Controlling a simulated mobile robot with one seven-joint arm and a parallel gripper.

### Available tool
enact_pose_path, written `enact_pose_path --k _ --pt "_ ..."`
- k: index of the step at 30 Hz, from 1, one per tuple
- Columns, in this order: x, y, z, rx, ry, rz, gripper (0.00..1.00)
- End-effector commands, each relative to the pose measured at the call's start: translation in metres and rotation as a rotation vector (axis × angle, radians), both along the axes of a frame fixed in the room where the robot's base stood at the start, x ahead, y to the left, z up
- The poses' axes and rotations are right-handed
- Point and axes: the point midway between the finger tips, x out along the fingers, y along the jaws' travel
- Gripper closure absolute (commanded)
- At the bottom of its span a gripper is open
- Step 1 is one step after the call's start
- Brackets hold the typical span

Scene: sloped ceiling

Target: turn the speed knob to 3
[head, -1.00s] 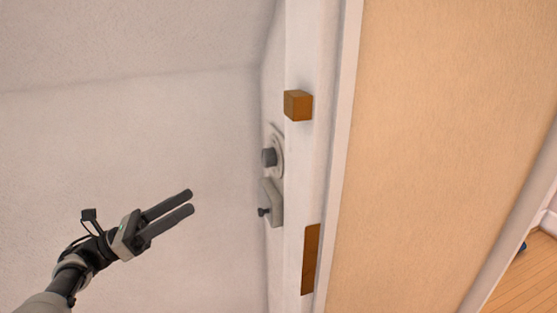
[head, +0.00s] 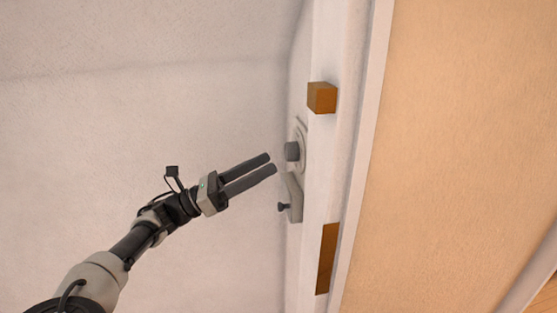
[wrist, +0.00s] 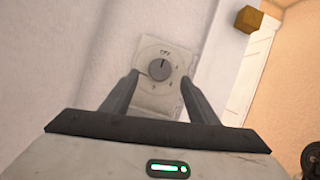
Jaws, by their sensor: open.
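The speed knob (head: 292,151) is a dark grey round knob on a pale dial plate on the wall, left of the door frame. In the wrist view the knob (wrist: 159,69) sits in the middle of the plate (wrist: 148,48), with OFF printed above it and small marks around it. Its pointer line appears to be at or near OFF. The numbers are too small to read surely. My gripper (head: 272,162) is open and empty, with its fingertips just left of the knob and apart from it in the head view. In the wrist view the fingers flank the knob.
A small switch plate with a dark stub (head: 284,207) sits just below the knob. An orange-brown block (head: 322,98) sticks out from the white door frame above. A flat brown plate (head: 327,258) is lower on the frame. Left of the knob is bare wall.

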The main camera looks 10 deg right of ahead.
Motion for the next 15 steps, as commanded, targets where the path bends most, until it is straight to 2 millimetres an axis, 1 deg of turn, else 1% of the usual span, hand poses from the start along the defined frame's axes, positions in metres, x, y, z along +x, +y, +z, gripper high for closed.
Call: enact_pose_path --k 1,3,6,10,15 --pt "0.0 -0.01 0.003 -0.001 -0.001 -0.004 0.46" --pt "0.001 -0.021 0.007 -0.001 0.0 -0.003 0.46" --pt "0.002 -0.033 0.012 0.0 0.0 -0.002 0.46" --pt "0.003 -0.042 0.016 0.0 0.001 0.0 0.46" --pt "0.004 -0.045 0.019 0.0 0.001 0.0 0.46"
